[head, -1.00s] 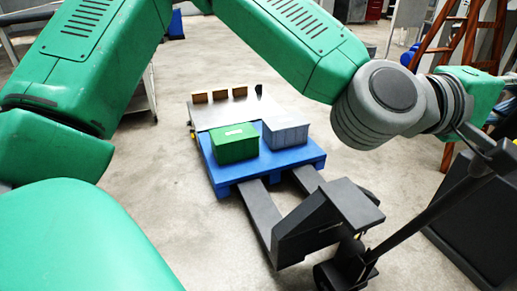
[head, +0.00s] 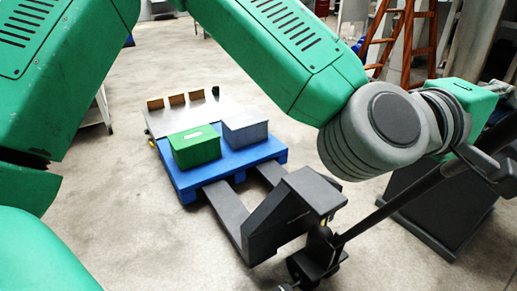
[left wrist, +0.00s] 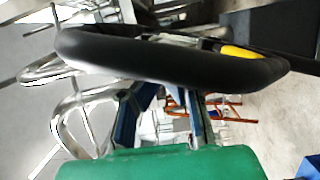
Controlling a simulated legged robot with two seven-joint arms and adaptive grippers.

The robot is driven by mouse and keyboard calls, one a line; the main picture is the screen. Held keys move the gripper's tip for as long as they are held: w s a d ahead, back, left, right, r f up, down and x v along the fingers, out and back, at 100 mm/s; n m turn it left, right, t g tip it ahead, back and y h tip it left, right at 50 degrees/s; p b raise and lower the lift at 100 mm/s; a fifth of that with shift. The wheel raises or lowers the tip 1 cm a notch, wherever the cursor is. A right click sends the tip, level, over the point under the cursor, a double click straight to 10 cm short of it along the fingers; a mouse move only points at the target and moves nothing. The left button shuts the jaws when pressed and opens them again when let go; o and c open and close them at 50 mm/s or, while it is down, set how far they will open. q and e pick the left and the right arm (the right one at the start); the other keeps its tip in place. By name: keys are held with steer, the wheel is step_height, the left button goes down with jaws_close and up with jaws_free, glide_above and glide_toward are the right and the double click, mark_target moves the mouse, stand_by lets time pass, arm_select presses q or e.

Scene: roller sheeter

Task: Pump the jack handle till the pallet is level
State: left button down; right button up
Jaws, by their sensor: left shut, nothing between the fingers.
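A blue pallet (head: 262,150) rests over the forks of a black pallet jack (head: 290,210); whether it is level is hard to tell. The jack handle (head: 400,203) slants from the jack's base up to the right edge. My left gripper (head: 486,168) is beside the upper handle at the right. In the left wrist view the black handle grip (left wrist: 170,62) crosses close in front and partly hides the fingers, which are shut and empty. My right gripper is out of view.
A dark cabinet-like block (head: 430,215) stands behind the handle at the right. A wooden ladder (head: 410,45) is at the back right. Concrete floor is open left of the pallet. A yellow part (left wrist: 240,52) shows by the grip in the left wrist view.

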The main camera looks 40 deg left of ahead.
arm_select(q)
steer(key=d, duration=0.1)
steer(key=s+d+f+b, duration=0.1)
steer(key=d, duration=0.1)
steer(key=s+d+f, duration=0.1)
steer(key=d, duration=0.1)
stand_by(0.3)
steer(key=shift+s+d+f, duration=0.1)
steer(key=shift+f, duration=0.05)
